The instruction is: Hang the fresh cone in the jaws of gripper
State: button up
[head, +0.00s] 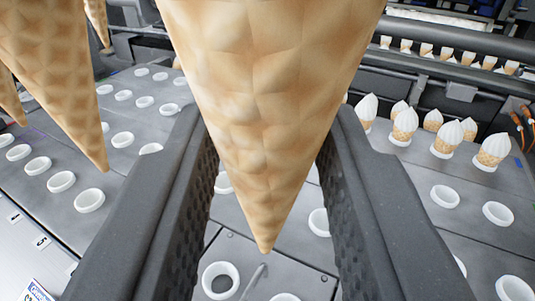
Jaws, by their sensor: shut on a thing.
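A large waffle cone (262,95) hangs point down in the middle of the head view, with its tip low over the grey plate. Its upper part and rim are cut off by the top of the picture. My gripper (268,135) has one dark finger on each side of the cone, with textured inner pads facing it. It is shut on this cone, though the contact itself is partly hidden. Another large waffle cone (58,75) hangs point down at the left, apart from my fingers. What holds that cone above is out of view.
A grey plate (130,205) with white ring holders (89,200) lies below. Several small cones with white tops (445,138) stand in holders at the right. Dark rails (460,75) cross the back. A numbered light edge (25,240) runs along the lower left.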

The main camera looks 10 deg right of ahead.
jog(key=o, duration=1.1)
jog(key=shift+s, duration=0.1)
jog(key=shift+s+a+p, duration=0.2)
jog(key=shift+s+a, duration=0.7)
jog(key=shift+s, duration=0.3)
jog(key=shift+s+a+p, duration=0.25)
jog(key=shift+s+a, duration=0.6)
jog(key=shift+s, duration=0.3)
jog(key=shift+s+a+p, duration=0.2)
jog(key=shift+s+a, duration=0.7)
jog(key=shift+s, duration=0.3)
jog(key=shift+r, duration=0.1)
jog(key=s+a+r+n+y+b, duration=0.1)
jog(key=s+r+y+b, duration=0.1)
jog(key=s+r, duration=0.35)
jog(key=s+a+r+n+y+b, duration=0.1)
jog(key=s+a+r, duration=0.1)
jog(key=r, duration=0.7)
jog(key=s+d+r, duration=0.1)
jog(key=s+r, duration=0.2)
jog(key=s, duration=0.2)
jog(key=s+r+g+b, duration=0.1)
jog(key=s+r, duration=0.3)
jog(key=s, duration=0.1)
jog(key=s+d+r+g+b, duration=0.1)
jog(key=s+r, duration=0.2)
jog(key=s, duration=0.2)
jog(key=shift+s+d+r, duration=0.2)
jog(key=shift+s+d, duration=0.1)
jog(key=shift+d, duration=0.05)
